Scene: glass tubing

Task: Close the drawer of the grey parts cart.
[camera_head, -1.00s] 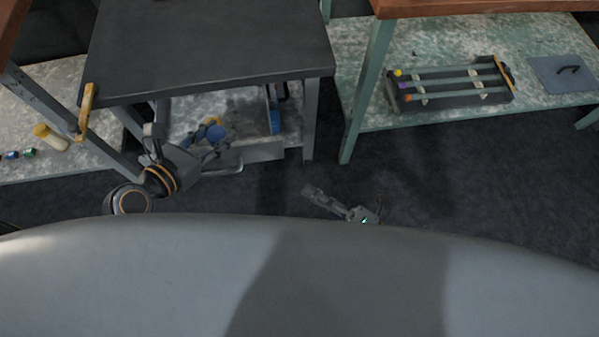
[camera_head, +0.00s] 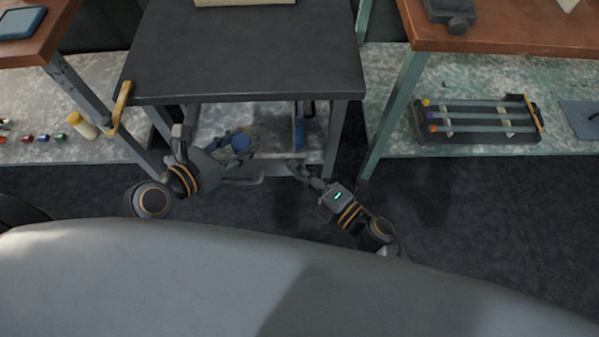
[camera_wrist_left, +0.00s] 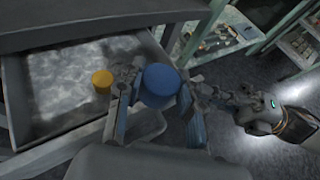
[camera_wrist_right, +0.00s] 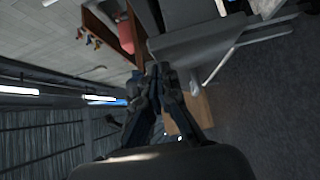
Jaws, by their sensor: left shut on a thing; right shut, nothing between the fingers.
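The grey parts cart (camera_head: 240,50) has a dark flat top, with its drawer (camera_head: 268,171) pulled out below. The left wrist view shows the drawer's pale mottled floor (camera_wrist_left: 70,85) and its front handle (camera_wrist_left: 150,128). My left gripper (camera_head: 236,152) is shut on a blue cylinder (camera_wrist_left: 160,82), held over the drawer's front edge area. A small yellow cylinder (camera_wrist_left: 102,80) shows beyond it, inside the drawer outline. My right gripper (camera_head: 297,166) is shut and empty, close to the right part of the drawer front; I cannot tell whether it touches. The drawer front also shows in the right wrist view (camera_wrist_right: 195,45).
A green-legged bench (camera_head: 388,115) stands right of the cart, with a rack of rods (camera_head: 478,122) on its lower shelf. A left bench shelf (camera_head: 40,150) holds a yellow-capped bottle (camera_head: 84,125). Dark floor on the right is clear.

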